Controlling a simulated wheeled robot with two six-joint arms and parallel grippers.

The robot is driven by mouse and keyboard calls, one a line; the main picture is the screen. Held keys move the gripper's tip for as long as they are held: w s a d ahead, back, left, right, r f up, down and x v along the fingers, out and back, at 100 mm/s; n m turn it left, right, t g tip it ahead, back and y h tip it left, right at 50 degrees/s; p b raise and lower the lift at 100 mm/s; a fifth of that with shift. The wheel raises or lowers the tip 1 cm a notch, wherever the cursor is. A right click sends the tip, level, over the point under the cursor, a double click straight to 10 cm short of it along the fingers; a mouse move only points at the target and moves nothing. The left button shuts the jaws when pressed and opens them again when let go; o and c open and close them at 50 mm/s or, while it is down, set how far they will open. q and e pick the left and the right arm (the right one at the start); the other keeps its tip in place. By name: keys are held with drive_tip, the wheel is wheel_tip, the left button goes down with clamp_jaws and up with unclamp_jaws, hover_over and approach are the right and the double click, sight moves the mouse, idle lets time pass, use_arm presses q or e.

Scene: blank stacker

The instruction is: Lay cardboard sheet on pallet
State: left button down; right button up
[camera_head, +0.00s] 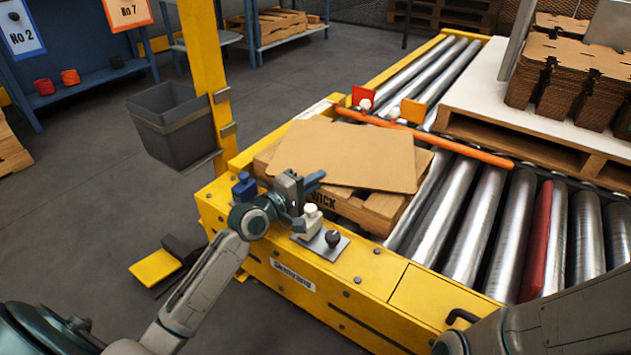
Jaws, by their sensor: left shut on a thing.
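A brown cardboard sheet (350,153) lies over a small wooden pallet (375,209) at the near end of the yellow-framed roller conveyor. The sheet looks roughly flat but sits askew, leaving strips of the pallet bare at its left and right. My left gripper (308,187) is at the sheet's near left edge and is shut on it. The fingers hide the gripped edge. I cannot tell whether the sheet touches the pallet everywhere. My right arm shows at the bottom right, but its gripper is out of view.
A white knob (311,212) and a black knob (333,239) stand on the frame just below my left gripper. An orange bar (463,147) crosses behind the pallet. Stacked cardboard (541,73) stands on a white-topped pallet at right. A grey bin (172,122) hangs left.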

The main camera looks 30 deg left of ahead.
use_arm(q)
drive_tip(key=shift+s+f, duration=0.1)
drive_tip(key=shift+f, duration=0.75)
drive_tip(key=c, duration=1.8)
unclamp_jaws()
drive_tip(key=shift+c, duration=0.2)
drive_tip(key=shift+r, duration=0.35)
drive_tip(key=shift+s+a+r+p, duration=0.1)
drive_tip(key=shift+s+r+p, duration=0.1)
drive_tip(key=shift+p, duration=0.1)
drive_tip(key=p+v, duration=0.1)
drive_tip(key=v, duration=0.2)
drive_tip(key=p+v, duration=0.1)
drive_tip(key=v, duration=0.2)
drive_tip(key=p+v, duration=0.1)
drive_tip(key=v, duration=0.2)
drive_tip(key=shift+s+a+r+p, duration=0.15)
drive_tip(key=shift+s+r+p, duration=0.1)
drive_tip(key=shift+s+p, duration=0.1)
drive_tip(key=shift+v, duration=0.85)
drive_tip(key=shift+r, duration=0.1)
